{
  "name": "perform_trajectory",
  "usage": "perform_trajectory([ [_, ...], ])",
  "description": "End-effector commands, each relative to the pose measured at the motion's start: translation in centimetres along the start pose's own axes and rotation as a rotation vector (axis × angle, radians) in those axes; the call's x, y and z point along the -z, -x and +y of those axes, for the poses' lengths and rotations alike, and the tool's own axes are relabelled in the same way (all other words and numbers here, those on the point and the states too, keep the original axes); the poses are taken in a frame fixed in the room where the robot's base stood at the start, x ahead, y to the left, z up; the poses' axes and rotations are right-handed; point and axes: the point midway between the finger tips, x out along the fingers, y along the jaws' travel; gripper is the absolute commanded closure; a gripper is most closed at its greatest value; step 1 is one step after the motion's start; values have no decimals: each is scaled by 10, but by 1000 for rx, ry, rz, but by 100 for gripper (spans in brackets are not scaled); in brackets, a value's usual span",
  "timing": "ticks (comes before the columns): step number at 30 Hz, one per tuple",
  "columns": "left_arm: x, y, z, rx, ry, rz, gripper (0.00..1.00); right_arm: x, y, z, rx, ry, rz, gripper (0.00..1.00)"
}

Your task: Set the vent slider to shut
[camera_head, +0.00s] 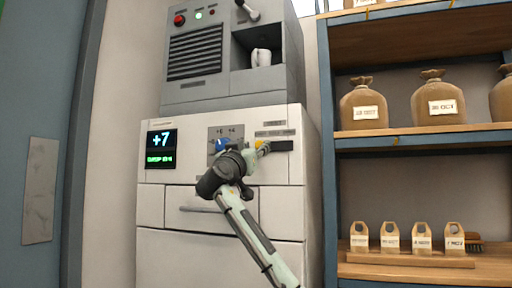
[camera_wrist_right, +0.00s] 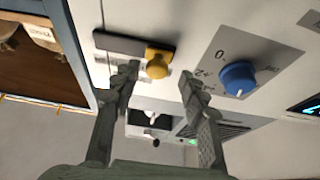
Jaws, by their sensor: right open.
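The vent slider's yellow knob (camera_head: 260,145) sits at the left end of a dark horizontal slot (camera_head: 283,146) on the white machine's front panel. In the right wrist view, which looks upside down, the yellow knob (camera_wrist_right: 158,64) is at the right end of the dark slot (camera_wrist_right: 118,44). My right gripper (camera_head: 253,152) is at the panel by the knob. In the wrist view my right gripper (camera_wrist_right: 160,80) is open, its fingers spread to either side of the knob; contact cannot be told. My left gripper is not in view.
A blue dial (camera_wrist_right: 238,77) is close to one right fingertip; it also shows in the head view (camera_head: 217,146). A lit display (camera_head: 161,149) reads +7. A drawer handle (camera_head: 205,210) is below. Shelves (camera_head: 420,131) with sacks (camera_head: 364,105) and tags stand at the right.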

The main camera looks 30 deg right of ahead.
Motion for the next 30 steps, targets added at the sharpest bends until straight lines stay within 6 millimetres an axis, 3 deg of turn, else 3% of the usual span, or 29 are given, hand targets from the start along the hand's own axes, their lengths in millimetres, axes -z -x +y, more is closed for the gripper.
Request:
perform_trajectory([
  [9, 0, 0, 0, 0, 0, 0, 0, -1, 68, -2, 4, -3, -1, 57],
  [15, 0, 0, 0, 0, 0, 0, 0, 0, 97, -1, 2, -1, -1, 57],
  [30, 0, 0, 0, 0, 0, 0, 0, 0, 105, 0, 1, 0, 0, 57],
])
